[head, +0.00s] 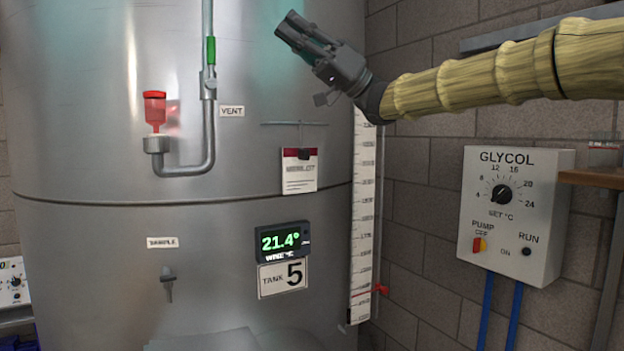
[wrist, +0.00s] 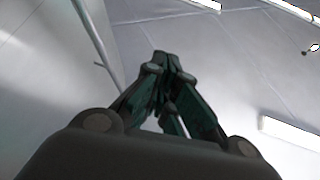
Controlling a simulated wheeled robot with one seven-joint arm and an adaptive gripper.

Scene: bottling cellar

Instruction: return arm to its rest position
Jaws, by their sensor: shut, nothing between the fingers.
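My gripper (head: 283,30) is at the upper middle of the head view, in front of the upper part of a large steel tank (head: 90,110). My arm comes in from the right edge in a yellowish sleeve, and the gripper points up and to the left. The fingers are shut and empty. In the wrist view the closed fingertips (wrist: 163,62) meet in the middle, with the ceiling and tank wall behind them. I cannot tell from the picture how far the gripper is from the tank.
The tank carries a vent pipe (head: 210,125) with a red airlock (head: 155,108), a hanging tag (head: 299,171), a display (head: 282,241) reading 21.4° and a level scale (head: 362,220). A glycol control box (head: 515,213) and a wooden shelf (head: 592,178) are at right, below my arm.

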